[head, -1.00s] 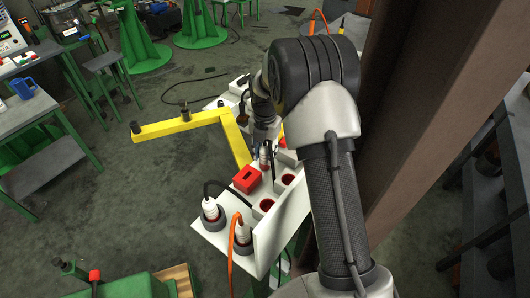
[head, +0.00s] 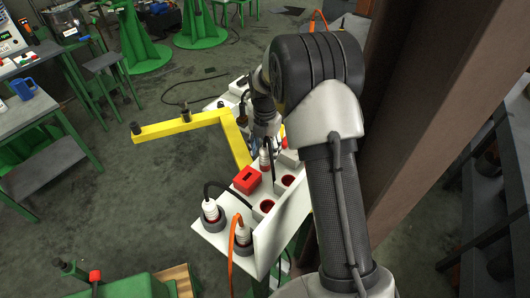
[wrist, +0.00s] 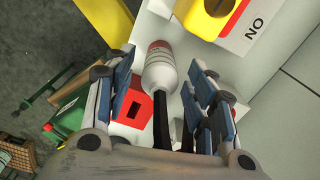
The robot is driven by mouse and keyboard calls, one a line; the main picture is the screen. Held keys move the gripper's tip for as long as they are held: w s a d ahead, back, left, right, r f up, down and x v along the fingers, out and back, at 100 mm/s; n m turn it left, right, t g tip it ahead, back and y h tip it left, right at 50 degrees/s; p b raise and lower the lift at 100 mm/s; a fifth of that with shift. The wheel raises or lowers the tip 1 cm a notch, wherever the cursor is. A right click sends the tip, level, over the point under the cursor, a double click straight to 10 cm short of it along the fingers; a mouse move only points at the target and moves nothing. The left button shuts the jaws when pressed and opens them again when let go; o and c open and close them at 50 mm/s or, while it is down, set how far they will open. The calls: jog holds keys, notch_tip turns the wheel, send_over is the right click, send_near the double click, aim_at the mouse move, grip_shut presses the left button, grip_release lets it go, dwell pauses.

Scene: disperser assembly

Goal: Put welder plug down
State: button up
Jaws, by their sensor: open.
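The welder plug, white with a red ring and a black cable, shows in the wrist view (wrist: 160,70). It stands on the white panel (wrist: 255,75). In the head view a white plug (head: 265,158) stands just below my gripper (head: 266,140). In the wrist view my gripper (wrist: 165,85) is open, one finger on each side of the plug. A gap shows between the plug and each finger. The plug's lower end is partly hidden, so I cannot tell how deep it sits in a socket.
A red box (head: 247,180) and two other plugs (head: 211,210) with cables share the panel, with open red-rimmed sockets (head: 267,206) beside them. A yellow bar (head: 180,126) extends left. A brown column (head: 410,110) stands close to the right of my arm.

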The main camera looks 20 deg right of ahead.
notch_tip(320, 180, up, 10)
jog(key=shift+r+p, duration=0.1)
jog(key=shift+p, duration=0.7)
jog(key=shift+s, duration=0.1)
